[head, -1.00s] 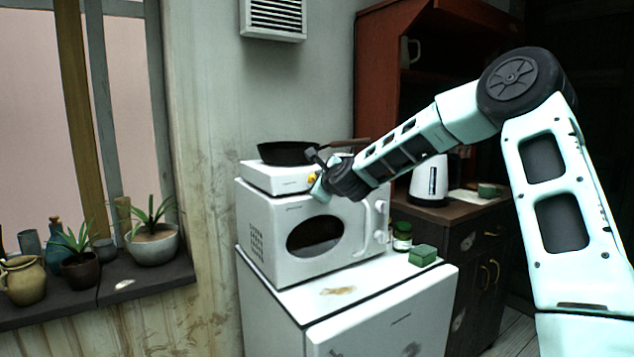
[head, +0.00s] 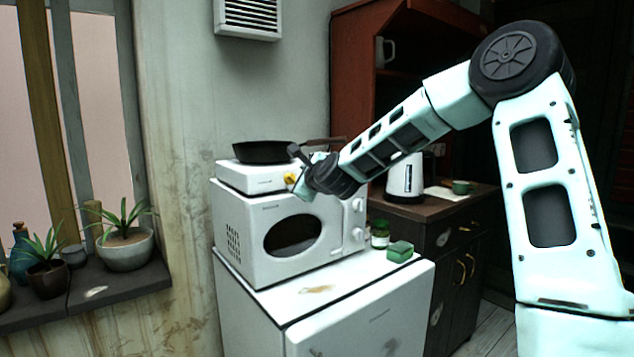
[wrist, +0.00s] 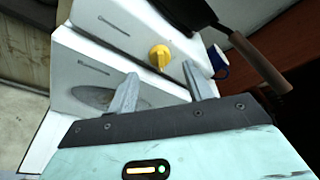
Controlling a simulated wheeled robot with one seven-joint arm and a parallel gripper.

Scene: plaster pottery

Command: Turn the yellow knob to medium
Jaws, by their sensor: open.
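The yellow knob (wrist: 160,56) is on the front face of a white hot plate (wrist: 115,30) in the wrist view. In the head view the knob (head: 290,178) shows just left of my gripper (head: 300,180), on the hot plate (head: 245,178) that stands on a white microwave. My gripper (wrist: 158,88) is open and empty. In the wrist view its fingers point toward the knob, one to each side of it and a little short of it. I see no contact between fingers and knob.
A black frying pan (head: 264,151) sits on the hot plate, its handle reaching right. The microwave (head: 275,238) stands on a white fridge (head: 330,300). A kettle (head: 405,178), a jar (head: 380,234) and a green box (head: 400,251) are to the right. Potted plants line the windowsill.

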